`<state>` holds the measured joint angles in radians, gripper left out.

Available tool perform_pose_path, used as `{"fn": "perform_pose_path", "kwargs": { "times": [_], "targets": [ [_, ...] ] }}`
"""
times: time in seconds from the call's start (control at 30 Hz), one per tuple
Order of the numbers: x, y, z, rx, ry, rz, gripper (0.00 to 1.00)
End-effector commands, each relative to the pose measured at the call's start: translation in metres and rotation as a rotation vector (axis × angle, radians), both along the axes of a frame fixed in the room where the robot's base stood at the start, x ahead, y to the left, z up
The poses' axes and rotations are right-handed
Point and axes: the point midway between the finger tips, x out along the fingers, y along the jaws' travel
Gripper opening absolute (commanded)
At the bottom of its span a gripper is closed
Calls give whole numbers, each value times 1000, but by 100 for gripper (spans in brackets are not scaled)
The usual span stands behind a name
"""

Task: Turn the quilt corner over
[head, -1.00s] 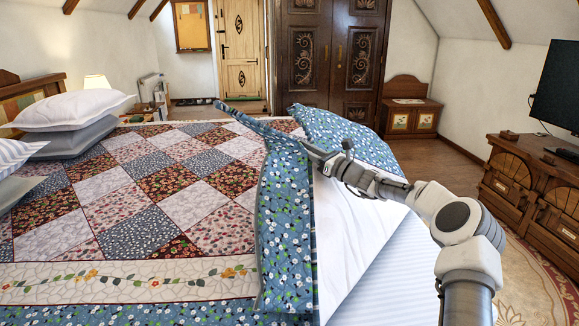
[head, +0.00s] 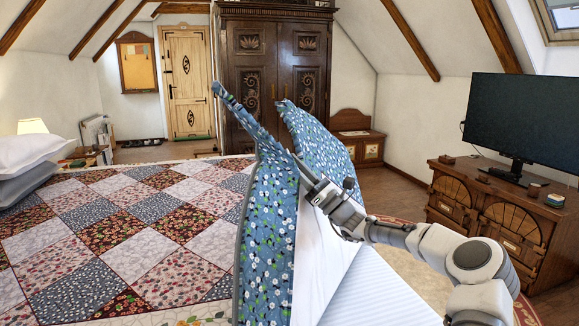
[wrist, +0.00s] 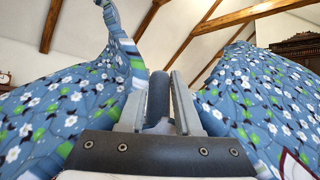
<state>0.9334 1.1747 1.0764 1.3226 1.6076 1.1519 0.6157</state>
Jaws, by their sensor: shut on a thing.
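The patchwork quilt (head: 150,250) covers the bed in the head view. Its blue floral border (head: 265,225) is lifted off the bed at the near right side, standing as a raised fold with a pointed tip and showing a white underside. My gripper (head: 308,172) is shut on the quilt at the dip between two raised blue parts. In the wrist view my gripper (wrist: 158,95) has a rolled blue-grey piece of the quilt between its fingers. Blue floral cloth (wrist: 265,95) rises on both sides of it. The exact corner is hard to make out.
Pillows (head: 35,155) lie at the bed's left. A striped pale sheet (head: 372,290) is bare under the lifted part. A carved armoire (head: 270,75) stands behind, and a wooden chest (head: 490,215) with a television (head: 525,125) stands at the right. Floor shows between them.

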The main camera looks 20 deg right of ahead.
Motion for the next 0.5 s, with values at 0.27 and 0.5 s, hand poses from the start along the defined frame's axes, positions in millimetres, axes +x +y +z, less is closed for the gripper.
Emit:
{"fn": "perform_pose_path", "kwargs": {
  "times": [0.27, 0.5],
  "targets": [
    [0, 1, -2, -1, 2, 2, 0],
    [0, 1, -1, 0, 3, 1, 63]
  ]
}}
